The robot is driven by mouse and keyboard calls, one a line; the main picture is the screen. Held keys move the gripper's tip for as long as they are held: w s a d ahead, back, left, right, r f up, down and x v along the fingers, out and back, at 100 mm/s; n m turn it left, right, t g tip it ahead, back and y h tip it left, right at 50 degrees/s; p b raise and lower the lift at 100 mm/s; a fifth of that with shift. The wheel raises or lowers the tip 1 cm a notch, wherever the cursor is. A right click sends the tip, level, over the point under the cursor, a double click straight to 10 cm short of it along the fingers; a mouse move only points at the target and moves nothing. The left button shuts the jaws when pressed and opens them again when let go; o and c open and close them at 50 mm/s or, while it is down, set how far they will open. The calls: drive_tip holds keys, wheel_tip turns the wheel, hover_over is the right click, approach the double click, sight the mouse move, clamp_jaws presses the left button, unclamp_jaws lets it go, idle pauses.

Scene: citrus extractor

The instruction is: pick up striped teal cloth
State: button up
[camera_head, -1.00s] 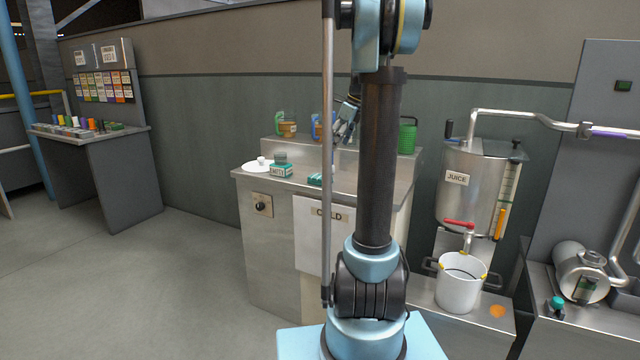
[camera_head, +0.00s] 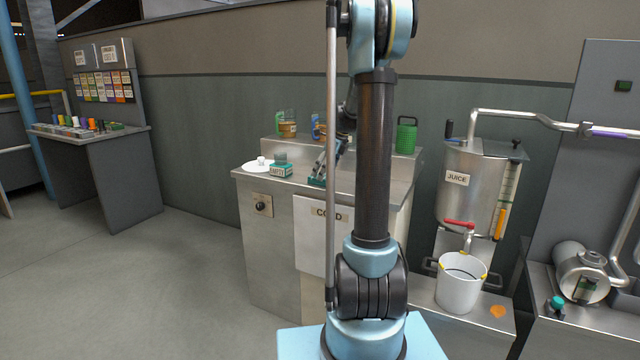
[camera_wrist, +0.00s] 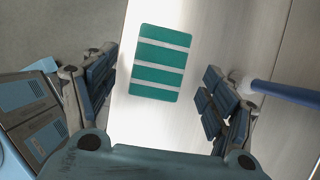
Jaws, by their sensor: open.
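The striped teal cloth (camera_wrist: 161,62) lies flat on the metal counter in the wrist view, teal with pale stripes. In the head view only a small teal patch of the cloth (camera_head: 316,181) shows beside my arm. My gripper (camera_wrist: 162,100) is open, with one finger on each side of the cloth in the wrist view and nothing between them. In the head view my gripper (camera_head: 326,163) is low over the counter, partly behind my arm's rod. I cannot tell its exact height above the cloth.
The counter (camera_head: 222,174) also holds a white plate (camera_head: 254,167) and a teal labelled box (camera_head: 281,171). Mugs (camera_head: 288,126) and a green container (camera_head: 406,136) stand on the back ledge. A blue cylindrical thing (camera_wrist: 285,93) lies right of the cloth in the wrist view.

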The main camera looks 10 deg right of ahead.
drive_tip(key=shift+x, duration=1.35)
drive_tip(key=shift+c, duration=0.4)
drive_tip(key=c, duration=1.2)
drive_tip(key=shift+r, duration=0.15)
wheel_tip(320, 180, up, 10)
drive_tip(key=shift+f, duration=0.1)
